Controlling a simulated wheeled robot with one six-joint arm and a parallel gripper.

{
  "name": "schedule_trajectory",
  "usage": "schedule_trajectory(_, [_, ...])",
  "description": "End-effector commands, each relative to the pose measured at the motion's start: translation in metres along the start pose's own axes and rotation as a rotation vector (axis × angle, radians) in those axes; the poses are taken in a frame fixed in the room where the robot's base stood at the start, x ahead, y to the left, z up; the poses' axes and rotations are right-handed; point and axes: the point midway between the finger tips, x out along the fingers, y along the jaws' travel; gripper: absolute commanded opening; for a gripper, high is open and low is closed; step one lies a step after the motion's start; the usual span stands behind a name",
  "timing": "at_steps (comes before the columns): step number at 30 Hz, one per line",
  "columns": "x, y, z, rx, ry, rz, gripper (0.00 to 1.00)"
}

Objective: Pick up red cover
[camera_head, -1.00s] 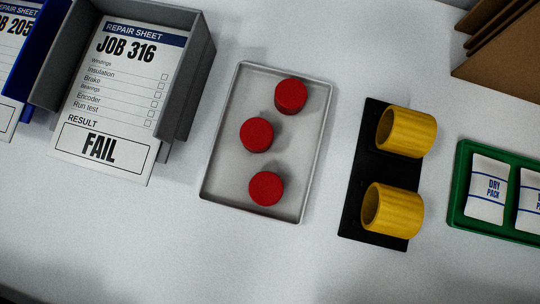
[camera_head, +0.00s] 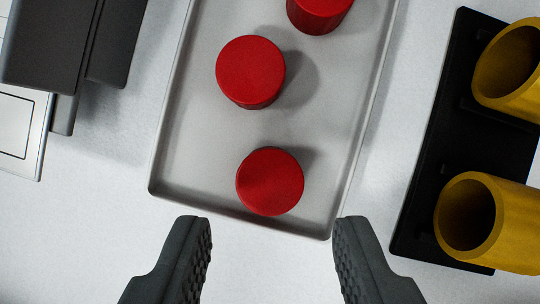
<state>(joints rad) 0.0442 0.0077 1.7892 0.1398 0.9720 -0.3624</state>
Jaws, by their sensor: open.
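Three round red covers stand in a shallow grey tray (camera_head: 190,160). The nearest red cover (camera_head: 270,181) is close to the tray's front edge. A second red cover (camera_head: 250,71) stands behind it and a little left. A third red cover (camera_head: 320,12) is at the top, partly cut off by the picture edge. My gripper (camera_head: 272,235) is open and empty, its two dark fingers spread wide at the bottom of the view. The fingertips appear just in front of the nearest cover, one on either side of it in the picture. Their height above the tray cannot be told.
A black base (camera_head: 423,215) with two yellow hollow cylinders, one in front (camera_head: 510,225) and one behind (camera_head: 512,70), lies right of the tray. A dark grey holder (camera_head: 50,45) with a white sheet (camera_head: 20,135) is at the left. The white table is clear in front.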

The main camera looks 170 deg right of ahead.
Motion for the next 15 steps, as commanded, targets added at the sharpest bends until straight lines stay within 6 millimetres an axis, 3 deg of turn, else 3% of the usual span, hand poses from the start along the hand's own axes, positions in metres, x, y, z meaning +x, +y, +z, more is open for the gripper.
schedule_trajectory(9, [0.041,-0.001,0.004,0.000,-0.001,-0.001,0.42])
schedule_trajectory(15, [0.046,-0.001,0.004,-0.001,0.001,-0.001,0.42])
